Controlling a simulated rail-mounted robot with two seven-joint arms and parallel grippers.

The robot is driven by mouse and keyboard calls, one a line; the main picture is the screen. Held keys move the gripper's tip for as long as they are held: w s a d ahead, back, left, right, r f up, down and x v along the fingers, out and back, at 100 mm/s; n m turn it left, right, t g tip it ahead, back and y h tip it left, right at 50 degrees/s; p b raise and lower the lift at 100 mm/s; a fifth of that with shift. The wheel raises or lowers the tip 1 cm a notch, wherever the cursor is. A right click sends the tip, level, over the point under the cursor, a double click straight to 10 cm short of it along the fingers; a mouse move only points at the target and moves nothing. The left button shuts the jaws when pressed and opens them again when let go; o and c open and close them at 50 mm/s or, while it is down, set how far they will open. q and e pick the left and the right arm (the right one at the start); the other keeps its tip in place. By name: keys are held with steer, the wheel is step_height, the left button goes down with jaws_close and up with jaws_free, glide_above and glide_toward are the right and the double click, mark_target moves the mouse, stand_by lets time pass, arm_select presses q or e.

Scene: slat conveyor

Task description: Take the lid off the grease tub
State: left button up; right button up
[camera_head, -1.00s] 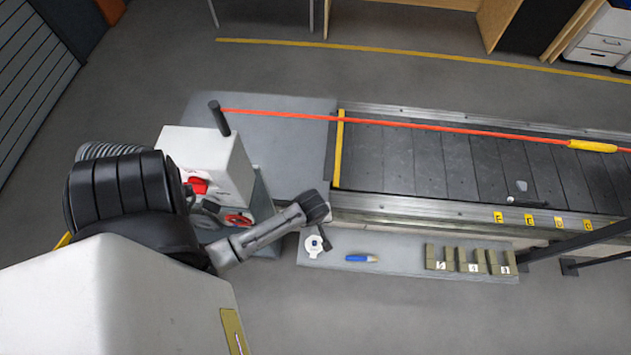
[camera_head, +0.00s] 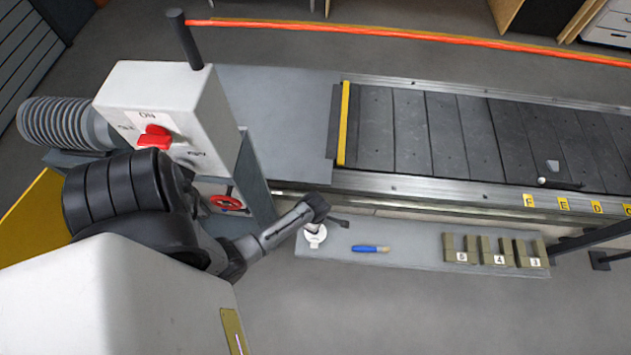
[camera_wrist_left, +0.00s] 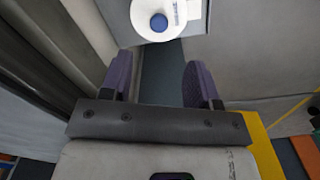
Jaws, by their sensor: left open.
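The grease tub (camera_head: 315,237) is small, white and round. It stands at the left end of a narrow grey shelf, partly hidden by my left arm in the head view. In the left wrist view the white tub (camera_wrist_left: 141,25) is at the top with a round blue knob (camera_wrist_left: 159,22) at its middle. My left gripper (camera_wrist_left: 158,80) is open and empty, its two dark fingers apart with the tub beyond their tips. In the head view my left gripper (camera_head: 338,220) is small and mostly hidden, close to the tub. My right gripper is not in view.
A brush with a blue handle (camera_head: 371,249) lies right of the tub on the shelf (camera_head: 420,238). Several numbered olive blocks (camera_head: 497,251) stand farther right. The slat conveyor (camera_head: 460,135) runs behind. A control box with a red switch (camera_head: 155,138) stands left.

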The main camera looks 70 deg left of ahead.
arm_select(q)
steer(key=b, duration=0.2)
glide_above(321, 235)
steer(key=s+a, duration=0.2)
steer(key=f, duration=0.5)
steer(key=shift+w+d, duration=0.15)
steer(key=shift+w, duration=0.05)
steer(key=shift+f, duration=0.15)
step_height(321, 235, down, 5)
steer(key=b, duration=0.4)
steer(key=shift+b, duration=0.35)
steer(key=c, duration=1)
